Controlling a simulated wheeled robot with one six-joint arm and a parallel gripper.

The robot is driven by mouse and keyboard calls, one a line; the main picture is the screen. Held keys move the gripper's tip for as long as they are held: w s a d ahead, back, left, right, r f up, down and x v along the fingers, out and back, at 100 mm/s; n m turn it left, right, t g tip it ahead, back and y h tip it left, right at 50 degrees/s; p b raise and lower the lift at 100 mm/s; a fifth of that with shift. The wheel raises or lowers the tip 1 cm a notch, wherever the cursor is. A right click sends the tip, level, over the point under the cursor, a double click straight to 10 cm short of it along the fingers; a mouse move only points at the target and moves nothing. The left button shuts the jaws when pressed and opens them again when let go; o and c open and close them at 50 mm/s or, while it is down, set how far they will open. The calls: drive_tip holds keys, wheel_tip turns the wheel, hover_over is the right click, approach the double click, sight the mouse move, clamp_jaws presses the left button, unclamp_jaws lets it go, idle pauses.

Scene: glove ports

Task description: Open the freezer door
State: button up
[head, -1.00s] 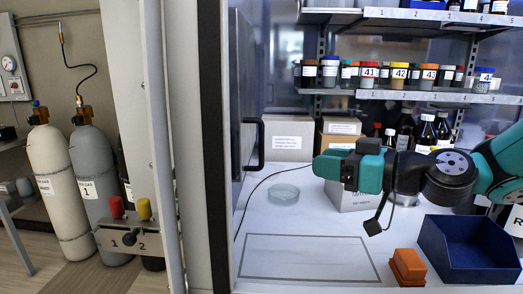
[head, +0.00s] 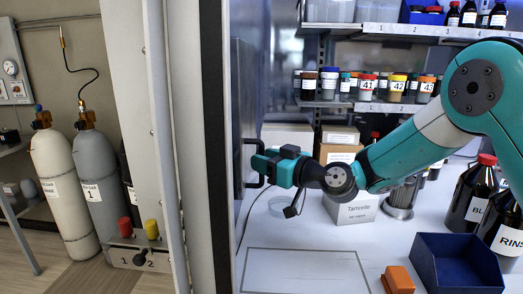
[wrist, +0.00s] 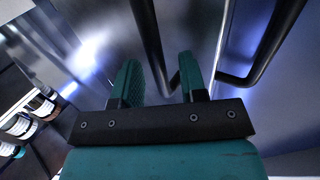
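The freezer door (head: 242,80) is a tall dark panel at the left of the workspace in the head view, seen nearly edge-on and apparently shut. Its black bar handle (head: 247,142) stands out from it and is partly hidden by my gripper (head: 258,166), which points left at it. In the wrist view my gripper (wrist: 158,82) has its two teal fingers apart. A dark handle bar (wrist: 147,35) shows between them, with a gap to the left finger; contact with the right finger is unclear. A second, mirrored bar at right looks like a reflection in the shiny door.
On the white worktop are an orange block (head: 398,279), a blue bin (head: 457,262), a clear dish (head: 283,206) and a Tamrello box (head: 352,208). Dark bottles (head: 470,190) stand at right, jars on shelves above. Gas cylinders (head: 65,180) stand at far left.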

drive_tip(key=shift+w+a, duration=0.35)
drive_tip(key=shift+a, duration=0.15)
clamp_jaws()
drive_tip(key=shift+d, duration=0.15)
